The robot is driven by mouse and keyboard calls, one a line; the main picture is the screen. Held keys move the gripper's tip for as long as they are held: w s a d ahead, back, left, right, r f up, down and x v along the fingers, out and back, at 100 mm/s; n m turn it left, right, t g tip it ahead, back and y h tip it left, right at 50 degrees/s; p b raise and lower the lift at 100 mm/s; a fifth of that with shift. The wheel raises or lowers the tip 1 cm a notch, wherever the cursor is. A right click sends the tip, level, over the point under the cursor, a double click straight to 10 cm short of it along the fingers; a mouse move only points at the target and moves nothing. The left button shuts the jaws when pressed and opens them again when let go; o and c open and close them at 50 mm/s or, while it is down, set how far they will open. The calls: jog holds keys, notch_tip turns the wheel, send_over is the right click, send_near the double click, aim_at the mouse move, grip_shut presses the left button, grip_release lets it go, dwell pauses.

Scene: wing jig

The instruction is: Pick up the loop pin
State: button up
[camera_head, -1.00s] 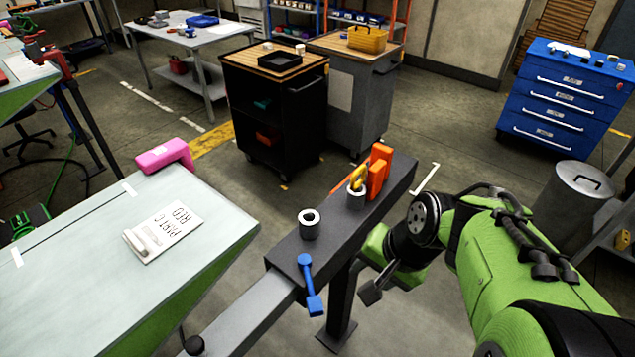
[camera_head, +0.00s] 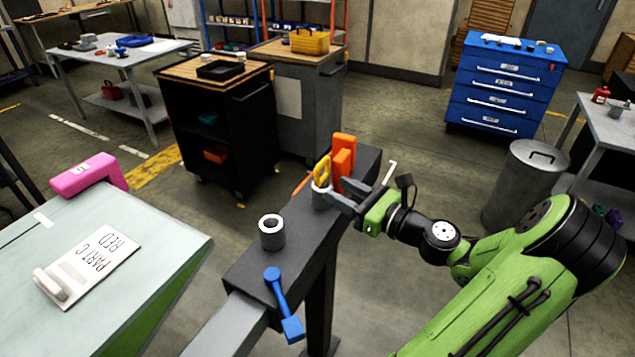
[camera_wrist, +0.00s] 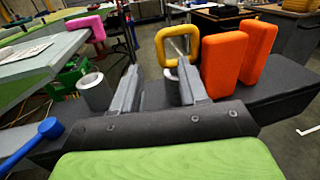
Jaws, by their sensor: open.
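The loop pin (camera_head: 321,172) is a yellow loop standing upright in a grey sleeve (camera_head: 319,199) on the dark beam. In the wrist view the loop (camera_wrist: 161,47) stands beyond my fingers, mostly in line with the right finger. That finger overlaps part of the loop and hides its lower end. My gripper (camera_head: 342,192) is open, with its fingers close beside the pin and sleeve from the right. It also shows in the wrist view (camera_wrist: 154,62), with nothing visibly held between the fingers. I cannot tell whether a finger touches the pin.
Two orange blocks (camera_head: 343,150) stand right behind the pin, close to my fingers. An empty grey sleeve (camera_head: 272,232) and a blue handle (camera_head: 280,300) sit nearer on the beam (camera_head: 300,235). A pale table (camera_head: 150,245) with a pink block (camera_head: 88,176) is at left.

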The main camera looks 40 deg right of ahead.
aim_at(319, 179)
jog(key=w, duration=0.3)
jog(key=w+b, duration=0.1)
jog(key=w, duration=0.2)
jog(key=w+a+b, duration=0.1)
jog(key=w, duration=0.2)
jog(key=shift+w+a, duration=0.1)
grip_shut()
